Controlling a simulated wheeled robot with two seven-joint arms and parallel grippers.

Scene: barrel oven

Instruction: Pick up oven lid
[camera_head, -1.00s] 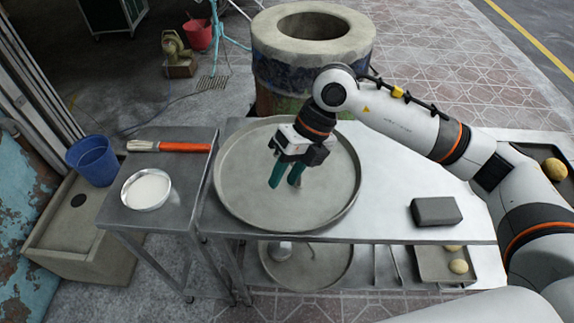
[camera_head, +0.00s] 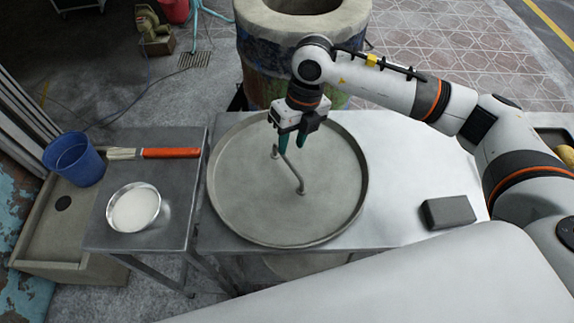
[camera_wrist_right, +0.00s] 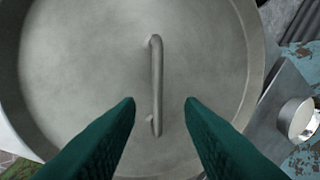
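The oven lid (camera_head: 240,190) is a wide round grey metal disc with a raised rim. It lies flat on the metal table and also shows in the wrist view (camera_wrist_right: 85,65). Its thin bar handle (camera_head: 290,172) stands up near the middle and runs lengthwise in the wrist view (camera_wrist_right: 157,75). My right gripper (camera_head: 297,143) is above the back part of the lid. Its two green fingers are apart and empty in the wrist view (camera_wrist_right: 160,103), with the handle lined up between them. I cannot tell the remaining height. My left gripper is not in view.
The barrel oven (camera_head: 262,55) with its round opening stands behind the table. A dark grey block (camera_head: 448,212) lies on the right. A side table at left holds a brush (camera_head: 170,153) and a bowl (camera_head: 134,208). A blue bucket (camera_head: 73,160) stands beyond it.

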